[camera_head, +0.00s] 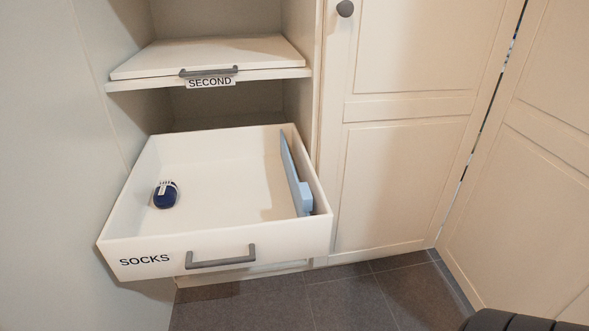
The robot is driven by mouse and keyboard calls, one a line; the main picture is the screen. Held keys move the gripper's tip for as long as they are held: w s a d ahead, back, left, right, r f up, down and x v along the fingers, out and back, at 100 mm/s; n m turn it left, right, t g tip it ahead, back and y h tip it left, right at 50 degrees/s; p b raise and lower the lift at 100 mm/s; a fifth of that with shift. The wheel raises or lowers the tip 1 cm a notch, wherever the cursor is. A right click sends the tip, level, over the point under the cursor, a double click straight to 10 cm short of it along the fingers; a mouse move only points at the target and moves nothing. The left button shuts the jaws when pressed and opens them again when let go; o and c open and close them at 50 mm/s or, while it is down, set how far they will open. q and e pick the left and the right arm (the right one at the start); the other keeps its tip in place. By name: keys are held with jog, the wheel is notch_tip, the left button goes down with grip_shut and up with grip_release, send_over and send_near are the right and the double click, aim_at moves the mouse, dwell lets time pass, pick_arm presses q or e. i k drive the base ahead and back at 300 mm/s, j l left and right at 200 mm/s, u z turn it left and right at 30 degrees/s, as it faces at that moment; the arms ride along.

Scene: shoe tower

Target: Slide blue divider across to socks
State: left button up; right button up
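The blue divider (291,169) stands upright in the open drawer, close along its right wall, running from back to front. The drawer (218,247) is white, pulled out, and labelled SOCKS at its front left, with a grey handle. A dark blue rolled item with a white patterned part, likely socks (166,195), lies on the drawer floor near the left wall. The drawer floor between divider and socks is bare. Neither of my grippers shows clearly. A dark ridged shape at the bottom right corner cannot be identified.
Above the drawer is a shelf or closed drawer (208,77) labelled SECOND, with a grey handle. A cream cabinet door (400,180) with a round knob stands to the right. A plain wall (50,120) is close on the left. Dark floor tiles are clear in front.

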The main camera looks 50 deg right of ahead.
aim_at(301, 195)
jog(key=i+z, duration=0.15)
jog(key=z, duration=0.25)
jog(key=i+z, duration=0.15)
jog(key=z, duration=0.3)
jog(key=i+j+z, duration=0.1)
jog(key=z, duration=0.3)
jog(key=i+j+z, duration=0.15)
jog(key=z, duration=0.25)
